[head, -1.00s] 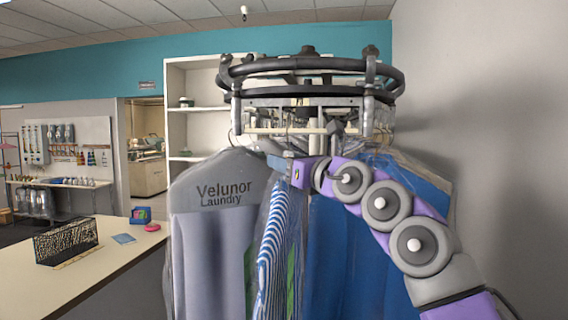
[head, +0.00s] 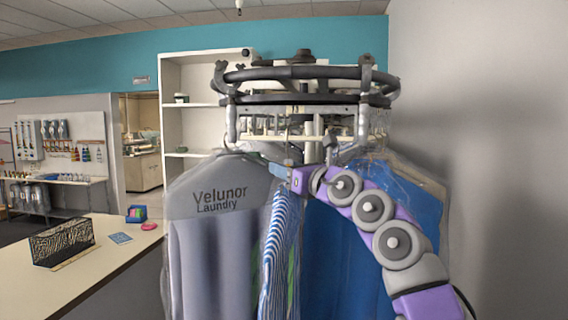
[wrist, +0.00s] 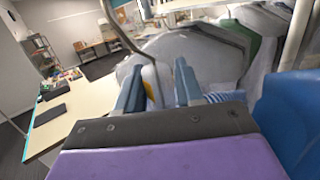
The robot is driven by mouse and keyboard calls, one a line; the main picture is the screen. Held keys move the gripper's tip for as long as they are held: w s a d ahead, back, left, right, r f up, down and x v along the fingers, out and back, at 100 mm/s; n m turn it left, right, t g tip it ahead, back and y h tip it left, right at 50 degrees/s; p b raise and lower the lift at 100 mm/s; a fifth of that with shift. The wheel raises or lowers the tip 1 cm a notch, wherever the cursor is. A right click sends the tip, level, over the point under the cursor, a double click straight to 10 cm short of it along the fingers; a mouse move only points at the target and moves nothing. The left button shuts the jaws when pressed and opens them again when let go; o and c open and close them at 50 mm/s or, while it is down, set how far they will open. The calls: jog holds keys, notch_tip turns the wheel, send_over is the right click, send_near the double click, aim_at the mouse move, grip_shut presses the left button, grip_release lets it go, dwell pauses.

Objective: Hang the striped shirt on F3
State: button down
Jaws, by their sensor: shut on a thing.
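The blue-and-white striped shirt (head: 282,240) hangs upright below my gripper (head: 280,172), in front of the rack. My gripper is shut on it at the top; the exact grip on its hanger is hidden. In the wrist view my gripper's two blue-grey fingers (wrist: 158,85) point forward, and a patch of the striped shirt (wrist: 226,97) shows by the right finger. The round garment rail (head: 300,74) with dark rings stands above and behind my gripper. No position label is readable on it.
A grey "Velunor Laundry" garment cover (head: 205,240) hangs close on the left. Blue garments (head: 340,265) under clear plastic hang close on the right. A plain wall (head: 490,160) is at right.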

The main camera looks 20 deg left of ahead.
jog(key=shift+w+a+r+p, duration=0.1)
jog(key=shift+w+a+p, duration=0.05)
jog(key=shift+w+p, duration=0.65)
jog(key=shift+w+a+p, duration=0.15)
jog(key=shift+w+p, duration=0.4)
jog(key=shift+p, duration=0.45)
jog(key=w+p, duration=0.2)
jog(key=p, duration=0.1)
jog(key=w+a+p, duration=0.1)
jog(key=w+p, duration=0.1)
jog(key=p, duration=0.2)
jog(key=shift+p, duration=0.3)
jog(key=shift+w+a+p, duration=0.1)
jog(key=shift+w+p, duration=0.2)
jog(key=shift+w, duration=0.1)
jog(key=shift+w+a+r+p, duration=0.1)
jog(key=shift+w+a+p, duration=0.15)
jog(key=shift+w+p, duration=1.35)
jog(key=shift+w+a+p, duration=0.2)
jog(key=shift+w+p, duration=0.2)
jog(key=shift+p, duration=2.25)
jog(key=shift+w+a+p, duration=0.1)
jog(key=shift+w+p, duration=0.4)
jog(key=shift+p, duration=0.8)
jog(key=shift+f+b, duration=1.4)
jog(key=shift+b, duration=0.3)
